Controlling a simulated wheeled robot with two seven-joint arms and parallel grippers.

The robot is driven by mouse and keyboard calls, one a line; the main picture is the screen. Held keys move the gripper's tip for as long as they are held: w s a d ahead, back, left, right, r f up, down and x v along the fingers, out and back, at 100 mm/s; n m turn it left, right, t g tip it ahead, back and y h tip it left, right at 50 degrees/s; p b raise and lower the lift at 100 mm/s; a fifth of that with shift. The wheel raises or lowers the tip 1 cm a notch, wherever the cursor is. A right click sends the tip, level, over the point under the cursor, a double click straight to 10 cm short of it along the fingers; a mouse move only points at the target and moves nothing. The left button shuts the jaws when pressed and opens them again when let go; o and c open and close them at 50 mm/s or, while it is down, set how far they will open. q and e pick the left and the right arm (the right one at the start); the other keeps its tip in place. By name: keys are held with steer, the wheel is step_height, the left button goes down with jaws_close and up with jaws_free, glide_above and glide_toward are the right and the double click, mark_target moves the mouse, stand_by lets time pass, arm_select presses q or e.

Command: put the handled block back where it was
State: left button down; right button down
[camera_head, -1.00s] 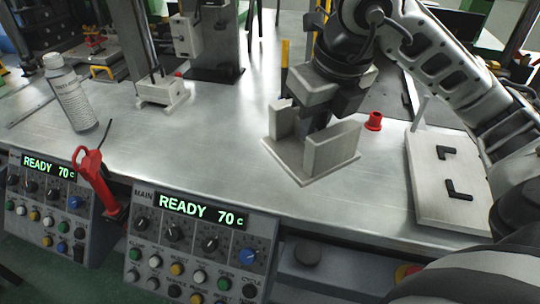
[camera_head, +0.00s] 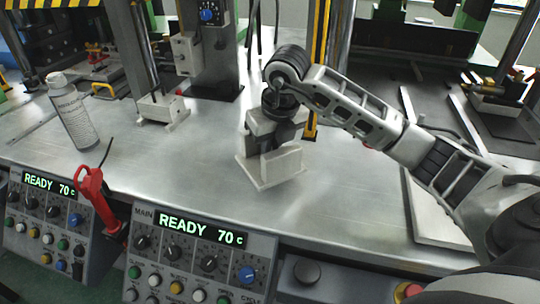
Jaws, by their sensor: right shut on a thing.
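The handled block (camera_head: 282,165) is a pale grey piece with a flat base and upright plates, near the middle of the metal table. My right gripper (camera_head: 272,145) comes down from above, between the upright plates, and is shut on it. The fingertips and the handle are hidden behind the front plate. The block looks upright; I cannot tell whether its base touches the table. My left gripper is not in view.
A pale board (camera_head: 432,215) lies at the right, partly behind my right arm. Control panels (camera_head: 190,258) line the front edge. Bare table (camera_head: 190,165) lies left of the block.

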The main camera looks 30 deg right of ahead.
steer(key=shift+w+f, duration=0.1)
steer(key=shift+w, duration=0.15)
steer(key=shift+f+p, duration=0.35)
steer(key=shift+f, duration=1.25)
steer(key=shift+w, duration=0.1)
steer(key=c, duration=1.8)
jaws_free()
steer(key=shift+f, duration=0.25)
steer(key=shift+c, duration=0.2)
steer(key=o, duration=0.4)
steer(key=shift+c, duration=0.2)
